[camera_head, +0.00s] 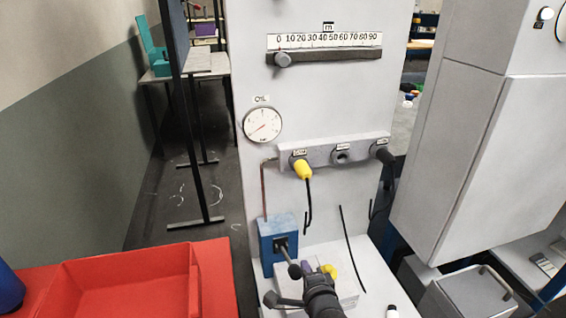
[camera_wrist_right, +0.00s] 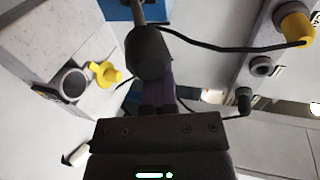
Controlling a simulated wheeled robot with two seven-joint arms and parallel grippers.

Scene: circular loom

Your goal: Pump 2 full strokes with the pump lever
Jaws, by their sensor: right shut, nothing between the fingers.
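The pump is a blue box (camera_head: 277,240) on the white machine's base, below the oil gauge (camera_head: 262,125). Its lever, a grey rod with a dark round knob (camera_head: 294,271), sticks out toward me. In the right wrist view the knob (camera_wrist_right: 148,52) is large, just beyond the fingertips, with the rod running back to the blue pump (camera_wrist_right: 120,10). My right gripper (camera_head: 314,276) is shut and empty, close beside the knob. I cannot tell whether it touches the knob. My left gripper is not in view.
A white block with a yellow plug (camera_head: 331,271) stands beside the pump. A socket bar (camera_head: 340,152) with a yellow connector (camera_head: 302,169) and hanging cables is above. A red tray (camera_head: 130,278) lies at left. A grey cabinet (camera_head: 470,150) stands at right.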

